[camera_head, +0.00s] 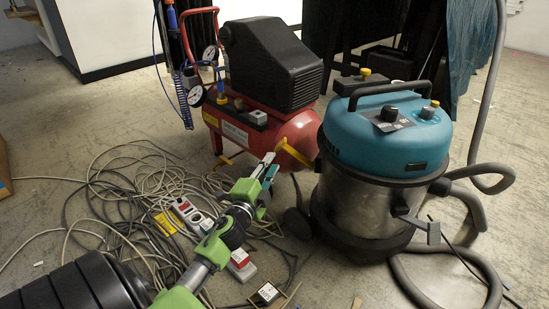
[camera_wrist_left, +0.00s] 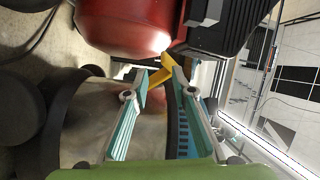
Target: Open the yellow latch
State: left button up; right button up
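The yellow latch (camera_head: 298,156) shows at the left side of the blue-lidded vacuum cleaner (camera_head: 385,145), in front of the red compressor tank. In the left wrist view the yellow latch (camera_wrist_left: 161,75) lies at the fingertips, in the gap between them. I cannot tell whether either finger touches it. My left gripper (camera_head: 270,160) reaches in from the lower left and points toward the latch. Its fingers (camera_wrist_left: 156,76) stand apart, with the gap narrowing toward the tips. Part of the latch is hidden behind a fingertip. My right gripper does not show.
The red compressor (camera_head: 262,130) stands just behind the left gripper. Tangled cables (camera_head: 120,205) and a power strip (camera_head: 190,214) lie on the floor below the arm. The vacuum's hose (camera_head: 480,262) curls at the right.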

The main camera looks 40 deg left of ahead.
pick_arm(q)
jog(key=v, duration=0.2)
jog(key=shift+s+a+r, duration=0.1)
jog(key=shift+s, duration=0.25)
